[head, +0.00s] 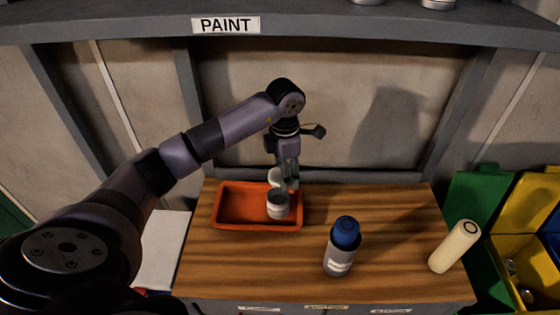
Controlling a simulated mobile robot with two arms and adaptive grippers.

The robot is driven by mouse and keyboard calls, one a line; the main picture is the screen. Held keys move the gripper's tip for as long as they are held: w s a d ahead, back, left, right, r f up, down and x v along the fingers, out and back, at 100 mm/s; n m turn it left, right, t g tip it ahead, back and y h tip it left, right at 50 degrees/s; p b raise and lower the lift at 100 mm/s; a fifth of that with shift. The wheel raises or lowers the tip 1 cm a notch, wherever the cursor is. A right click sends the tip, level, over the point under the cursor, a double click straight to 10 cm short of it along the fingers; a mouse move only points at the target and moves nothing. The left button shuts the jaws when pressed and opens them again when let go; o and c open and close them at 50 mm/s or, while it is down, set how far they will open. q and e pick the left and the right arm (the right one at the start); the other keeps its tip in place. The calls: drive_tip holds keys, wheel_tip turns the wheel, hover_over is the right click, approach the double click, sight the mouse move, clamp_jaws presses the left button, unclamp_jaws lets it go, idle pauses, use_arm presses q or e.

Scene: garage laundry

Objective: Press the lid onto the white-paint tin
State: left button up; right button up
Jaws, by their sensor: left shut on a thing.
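The white-paint tin (278,210) stands upright in the orange tray (228,223), toward its right side. Its top looks grey and uncovered. A pale round lid (274,177) shows tilted just above and behind the tin. My left gripper (290,181) points down over the tin and is shut on the lid at its right side. The fingers hide part of the lid, and I cannot tell whether the lid touches the tin's rim. My right gripper is not in view.
A grey bottle with a blue cap (345,234) stands right of the tray. A cream cylinder (455,246) is at the bench's right edge. Green and yellow bins (530,208) stand beyond. A shelf labelled PAINT (225,25) overhangs the back. The wooden bench (235,265) is clear in front.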

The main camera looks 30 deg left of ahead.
use_arm(q)
drive_tip(key=shift+a+f+n, duration=0.15)
drive_tip(key=shift+a+n, duration=0.45)
drive_tip(key=shift+n, duration=0.5)
drive_tip(key=shift+a+f, duration=0.1)
drive_tip(key=shift+f+b, duration=0.35)
drive_tip(key=shift+f, duration=0.35)
drive_tip(key=shift+f+b, duration=1.7)
drive_tip(key=shift+f, duration=0.75)
drive_tip(key=shift+w+f+b, duration=0.1)
drive_tip(key=shift+f+b, duration=0.5)
drive_tip(key=shift+b, duration=0.1)
drive_tip(key=o, duration=0.9)
drive_tip(key=shift+o, duration=0.3)
